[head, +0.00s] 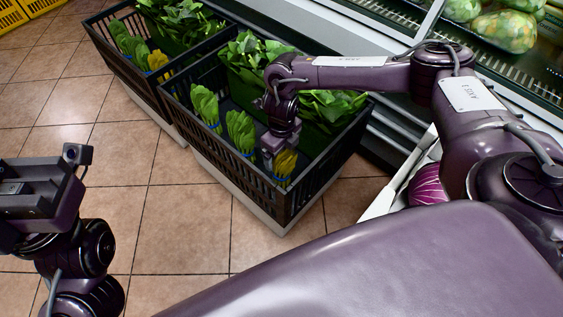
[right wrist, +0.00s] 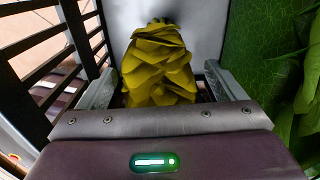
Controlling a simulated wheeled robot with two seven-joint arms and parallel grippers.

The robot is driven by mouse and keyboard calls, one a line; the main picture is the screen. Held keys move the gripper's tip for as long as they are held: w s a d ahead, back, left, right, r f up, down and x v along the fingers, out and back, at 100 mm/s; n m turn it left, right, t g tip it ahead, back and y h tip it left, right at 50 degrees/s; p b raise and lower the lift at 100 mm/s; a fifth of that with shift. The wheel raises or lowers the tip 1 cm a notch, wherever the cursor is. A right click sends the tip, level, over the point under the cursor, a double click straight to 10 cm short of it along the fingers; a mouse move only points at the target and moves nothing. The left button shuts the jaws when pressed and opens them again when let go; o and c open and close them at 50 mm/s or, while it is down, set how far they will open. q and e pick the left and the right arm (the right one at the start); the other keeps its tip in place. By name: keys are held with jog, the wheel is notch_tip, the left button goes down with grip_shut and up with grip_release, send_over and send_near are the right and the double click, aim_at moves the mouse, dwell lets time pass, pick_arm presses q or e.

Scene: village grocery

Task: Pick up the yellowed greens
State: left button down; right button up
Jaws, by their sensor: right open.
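The yellowed greens (head: 286,163) stand in the near right corner of the right black crate (head: 256,196), beside green bunches. My right gripper (head: 273,150) reaches down into that crate at the yellowed bunch. In the right wrist view the yellowed greens (right wrist: 160,62) lie between the two open fingers (right wrist: 165,90), with a gap at each side; the lower part of the bunch is hidden behind the gripper body. My left gripper (head: 40,185) is at the left edge of the head view, away from the crates; its fingertips do not show clearly.
Two green bunches (head: 240,130) with blue bands stand in the same crate, with leafy greens behind. The crate's slatted wall (right wrist: 82,40) is close on the gripper's left. A second crate (head: 122,65) holds another yellow bunch (head: 158,62). Tiled floor (head: 180,220) is clear in front.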

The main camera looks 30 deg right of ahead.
jog(key=shift+f, duration=0.55)
jog(key=shift+r, duration=0.1)
jog(key=shift+w, duration=0.1)
jog(key=c, duration=1.7)
jog(key=shift+o, duration=0.2)
